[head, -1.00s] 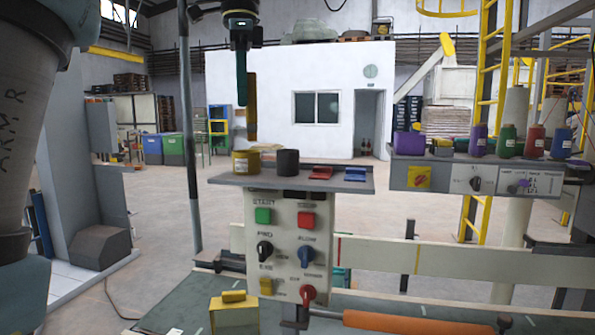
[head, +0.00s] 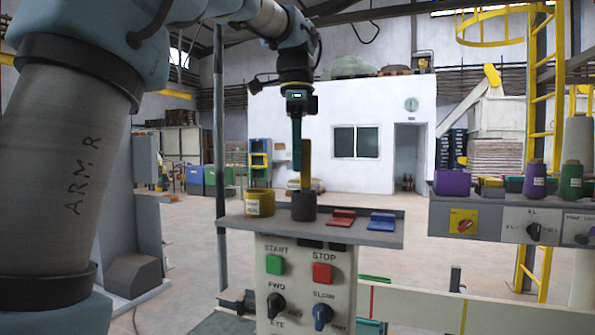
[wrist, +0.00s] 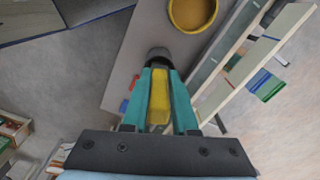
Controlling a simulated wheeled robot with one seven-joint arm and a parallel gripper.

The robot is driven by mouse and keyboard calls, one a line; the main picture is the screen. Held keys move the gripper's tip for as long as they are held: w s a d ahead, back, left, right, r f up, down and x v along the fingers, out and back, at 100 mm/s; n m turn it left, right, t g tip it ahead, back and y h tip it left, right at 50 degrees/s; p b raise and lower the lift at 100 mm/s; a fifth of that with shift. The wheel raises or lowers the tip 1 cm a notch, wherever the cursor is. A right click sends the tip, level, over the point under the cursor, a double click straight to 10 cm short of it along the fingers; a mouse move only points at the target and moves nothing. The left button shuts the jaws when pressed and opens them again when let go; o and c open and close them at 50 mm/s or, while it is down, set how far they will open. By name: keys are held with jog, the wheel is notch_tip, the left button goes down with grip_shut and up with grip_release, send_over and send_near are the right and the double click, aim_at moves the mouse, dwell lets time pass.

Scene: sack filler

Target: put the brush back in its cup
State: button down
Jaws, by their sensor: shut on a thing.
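My gripper (head: 299,168) has teal fingers and points down, shut on the yellow-brown brush (head: 307,160). The brush hangs upright over the dark grey cup (head: 304,207) on the panel's top shelf. Its lower end is at the cup's rim in the head view; I cannot tell whether it is inside. In the wrist view the brush (wrist: 159,98) lies between the fingers, and the dark cup (wrist: 158,53) shows just beyond their tips, partly hidden.
A yellow tub (head: 260,204) stands on the shelf (head: 375,233) left of the cup. A red item (head: 341,217) and a blue item (head: 382,220) lie to the right. The control panel (head: 300,275) with buttons is below. Spools stand on another shelf at far right.

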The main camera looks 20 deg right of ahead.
jog(key=shift+f, duration=1.15)
jog(key=shift+f, duration=0.1)
jog(key=c, duration=0.7)
grip_release()
notch_tip(320, 180, up, 12)
jog(key=shift+r+p, duration=0.1)
jog(key=shift+p, duration=0.4)
jog(key=shift+a, duration=0.1)
